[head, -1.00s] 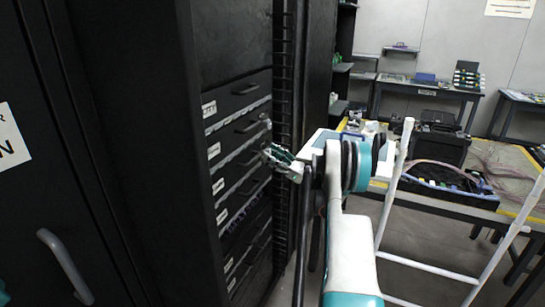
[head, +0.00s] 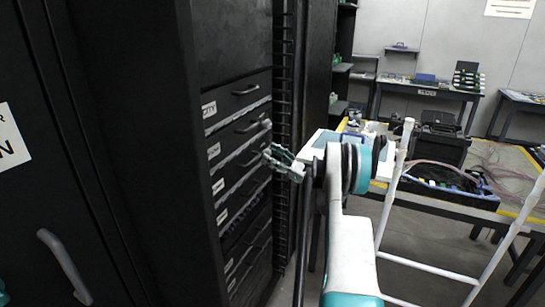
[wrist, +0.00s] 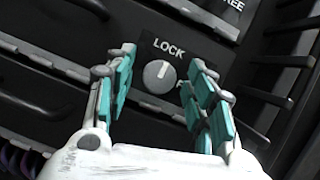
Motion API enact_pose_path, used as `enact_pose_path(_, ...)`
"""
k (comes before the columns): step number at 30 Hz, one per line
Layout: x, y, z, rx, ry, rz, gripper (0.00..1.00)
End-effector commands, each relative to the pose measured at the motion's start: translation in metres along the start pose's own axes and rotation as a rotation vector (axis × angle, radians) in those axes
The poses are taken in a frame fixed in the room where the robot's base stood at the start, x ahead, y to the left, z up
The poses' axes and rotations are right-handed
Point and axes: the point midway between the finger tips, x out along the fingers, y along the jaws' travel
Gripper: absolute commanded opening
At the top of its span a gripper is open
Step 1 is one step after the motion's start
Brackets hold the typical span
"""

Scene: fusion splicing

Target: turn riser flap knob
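The riser flap knob (wrist: 159,76) is a round grey dial on a dark plate in the wrist view. The word LOCK stands above it; a second label at its lower right is mostly hidden by a finger. The knob's mark seems to point up towards LOCK. My gripper (wrist: 160,82) is open, with its teal-padded fingers on either side of the knob and a visible gap to it on both sides. In the head view my gripper (head: 272,156) is at the rack front, where the knob cannot be made out.
The black rack holds several labelled drawers with bar handles (head: 246,89). A vertical slotted rail (head: 283,110) runs along its right side. A white ladder (head: 392,205) stands right of my arm, before a table (head: 520,165) with equipment.

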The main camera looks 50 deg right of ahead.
Motion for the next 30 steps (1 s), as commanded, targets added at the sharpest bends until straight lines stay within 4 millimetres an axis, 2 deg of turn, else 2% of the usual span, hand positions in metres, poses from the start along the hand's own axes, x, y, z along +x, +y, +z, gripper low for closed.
enact_pose_path(7,-0.001,0.0,0.0,0.0,0.0,0.0,0.49)
enact_pose_path(11,-0.012,-0.001,0.0,-0.001,0.0,-0.001,0.49)
enact_pose_path(24,-0.095,-0.001,-0.001,-0.001,0.001,-0.002,0.49)
enact_pose_path(30,-0.116,0.0,0.0,0.0,0.0,0.0,0.49)
